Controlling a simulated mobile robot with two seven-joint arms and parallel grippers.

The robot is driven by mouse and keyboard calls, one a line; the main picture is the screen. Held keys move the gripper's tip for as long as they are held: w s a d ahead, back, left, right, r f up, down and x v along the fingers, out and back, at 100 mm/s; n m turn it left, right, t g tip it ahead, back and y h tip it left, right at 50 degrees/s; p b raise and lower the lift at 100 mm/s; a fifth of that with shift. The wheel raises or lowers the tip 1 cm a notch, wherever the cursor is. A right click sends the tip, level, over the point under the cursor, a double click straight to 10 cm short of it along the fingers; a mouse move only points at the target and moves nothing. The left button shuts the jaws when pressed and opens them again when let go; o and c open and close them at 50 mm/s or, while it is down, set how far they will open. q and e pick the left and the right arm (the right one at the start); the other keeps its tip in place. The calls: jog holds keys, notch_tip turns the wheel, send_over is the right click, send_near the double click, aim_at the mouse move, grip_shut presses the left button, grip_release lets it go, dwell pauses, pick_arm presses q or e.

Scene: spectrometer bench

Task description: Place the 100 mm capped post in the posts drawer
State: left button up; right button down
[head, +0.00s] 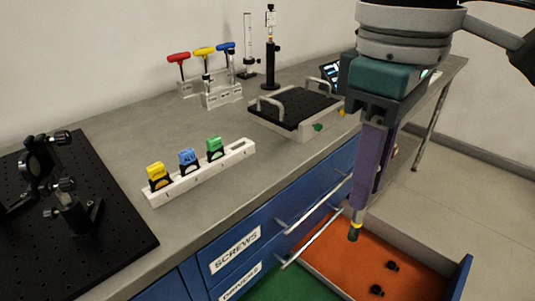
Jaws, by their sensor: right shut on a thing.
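My right gripper (358,208) points down at the right, above an open drawer. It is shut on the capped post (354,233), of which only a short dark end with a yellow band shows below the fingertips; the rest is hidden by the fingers. The open drawer (424,243) has an orange floor and a grey and blue wall, with two small black pieces lying in it. The post hangs above its left part, apart from the floor. No label on this drawer is readable. My left gripper is not in view.
Blue drawer fronts carry a SCREWS label (235,250) and bar handles. A green-floored area (285,286) shows at the bottom. On the grey bench stand a white rack (190,182) with coloured tags, a black breadboard (95,240), a handled tray (290,125) and coloured hex keys (204,52).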

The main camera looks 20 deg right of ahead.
jog(key=w+f+n+b, duration=0.1)
jog(key=w+f+b, duration=0.1)
jog(key=f+b, duration=1.5)
jog(key=w+d+f+n+b, duration=0.1)
jog(key=w+f+n+b, duration=0.1)
jog(key=f+b, duration=1.5)
notch_tip(320, 180, down, 9)
jog(key=shift+w+d+r, duration=0.1)
jog(key=shift+w+d, duration=0.05)
jog(key=c, duration=0.8)
grip_release()
jog(key=shift+o, duration=0.2)
